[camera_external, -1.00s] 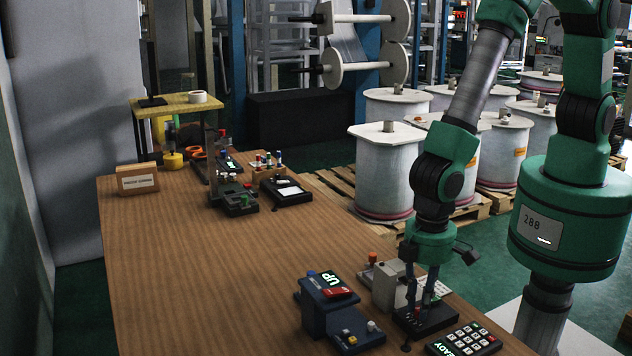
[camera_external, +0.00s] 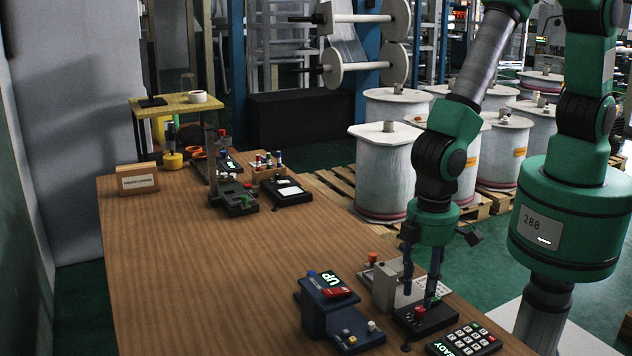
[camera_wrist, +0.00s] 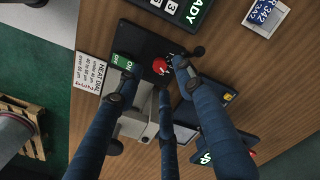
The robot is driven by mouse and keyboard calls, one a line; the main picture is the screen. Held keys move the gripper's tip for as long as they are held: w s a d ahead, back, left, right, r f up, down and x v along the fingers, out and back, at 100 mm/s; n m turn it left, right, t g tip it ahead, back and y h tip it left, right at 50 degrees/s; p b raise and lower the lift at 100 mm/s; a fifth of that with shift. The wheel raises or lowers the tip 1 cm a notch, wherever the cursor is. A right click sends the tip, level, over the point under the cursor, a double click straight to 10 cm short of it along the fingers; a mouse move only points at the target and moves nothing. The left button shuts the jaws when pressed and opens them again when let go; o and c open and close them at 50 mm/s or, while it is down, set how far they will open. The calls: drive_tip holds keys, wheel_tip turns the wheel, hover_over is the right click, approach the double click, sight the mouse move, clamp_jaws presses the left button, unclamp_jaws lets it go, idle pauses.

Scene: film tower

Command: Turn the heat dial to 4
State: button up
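The heat dial is a red knob (camera_external: 420,311) on a black base (camera_external: 438,322) at the table's right edge. The knob (camera_wrist: 160,66) also shows in the wrist view, with white marks beside it that are too small to read. My gripper (camera_external: 420,290) hangs just above the dial with its dark blue fingers spread. In the wrist view my gripper (camera_wrist: 158,82) has fingers on different sides of the knob, and they look clear of it. A green ON display (camera_wrist: 122,61) is on the base. The knob's setting cannot be read.
A HEAT DIAL card (camera_wrist: 91,74) lies beside the base. A keypad (camera_external: 465,341) reading READY is in front. A blue device (camera_external: 328,305) reading UP and a grey block (camera_external: 384,287) stand close by. The table's (camera_external: 220,270) middle is clear.

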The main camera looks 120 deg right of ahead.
wheel_tip(320, 180, up, 8)
idle(0.4)
idle(0.5)
wheel_tip(320, 180, up, 14)
drive_tip(key=f+n+t, duration=0.1)
hover_over(420, 308)
drive_tip(key=s+d, duration=0.2)
drive_tip(key=s, duration=0.2)
drive_tip(key=s+d+r+n+t, duration=0.1)
drive_tip(key=s+r, duration=0.2)
drive_tip(key=r, duration=0.2)
drive_tip(key=s+r+t, duration=0.1)
drive_tip(key=s+r, duration=0.2)
drive_tip(key=r, duration=0.2)
drive_tip(key=s+d+r+n+t, duration=0.1)
drive_tip(key=s+r, duration=0.5)
drive_tip(key=s, duration=0.4)
drive_tip(key=s+d+r+n+t, duration=0.1)
drive_tip(key=s+r, duration=0.5)
drive_tip(key=s, duration=0.4)
drive_tip(key=shift+s+d+r+n+t, duration=0.2)
drive_tip(key=shift+d+n+t, duration=0.1)
drive_tip(key=shift+d, duration=0.1)
